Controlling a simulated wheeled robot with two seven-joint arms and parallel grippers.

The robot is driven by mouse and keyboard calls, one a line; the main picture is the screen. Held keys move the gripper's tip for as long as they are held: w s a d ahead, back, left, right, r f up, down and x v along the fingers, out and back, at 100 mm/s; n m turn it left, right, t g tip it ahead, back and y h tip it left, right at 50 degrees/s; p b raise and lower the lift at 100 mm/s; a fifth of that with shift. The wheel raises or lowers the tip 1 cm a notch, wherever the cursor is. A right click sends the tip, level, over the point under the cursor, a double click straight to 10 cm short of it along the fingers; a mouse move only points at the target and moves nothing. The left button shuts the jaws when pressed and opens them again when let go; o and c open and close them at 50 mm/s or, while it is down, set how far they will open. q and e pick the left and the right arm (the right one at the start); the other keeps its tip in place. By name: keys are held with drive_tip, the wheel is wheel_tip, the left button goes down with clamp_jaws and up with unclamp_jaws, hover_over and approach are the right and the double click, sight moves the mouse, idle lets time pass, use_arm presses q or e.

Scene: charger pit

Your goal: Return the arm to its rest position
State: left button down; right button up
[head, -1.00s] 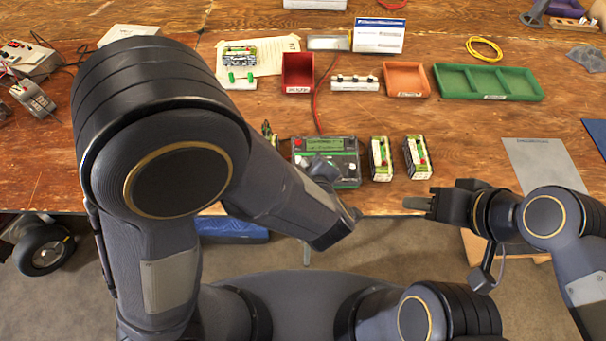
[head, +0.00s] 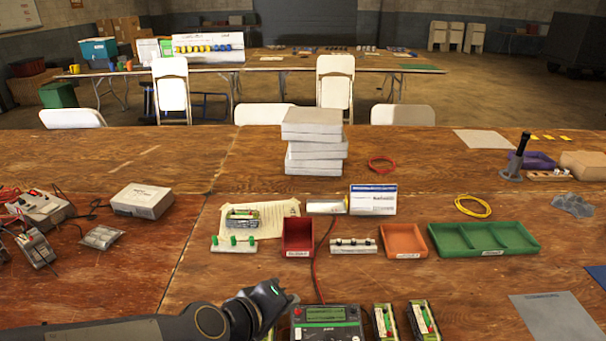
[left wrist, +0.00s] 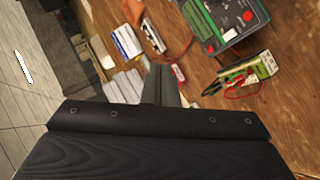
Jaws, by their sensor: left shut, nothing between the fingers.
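My left arm comes in low from the left in the head view, and its gripper (head: 282,296) is over the near part of the wooden table, just left of the green and grey charger (head: 326,322). The gripper is shut and empty. In the left wrist view its closed fingers (left wrist: 161,84) point out over the table, with the charger (left wrist: 222,22) to the upper right and a small green board with wires (left wrist: 248,72) below it. My right arm and gripper are out of the head view.
Two green-and-black battery packs (head: 385,322) stand right of the charger. Behind are a red bin (head: 297,237), an orange bin (head: 403,241), a green divided tray (head: 484,239) and a stack of white boxes (head: 314,142). Bare wood lies left of the gripper (head: 140,275).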

use_arm(q)
drive_tip(key=s+a+m+g+y, duration=0.3)
drive_tip(key=s+a+m, duration=0.2)
drive_tip(key=s+a, duration=1)
drive_tip(key=a, duration=0.2)
drive_tip(key=shift+s+a+m+p, duration=0.15)
drive_tip(key=shift+a+m+p, duration=0.15)
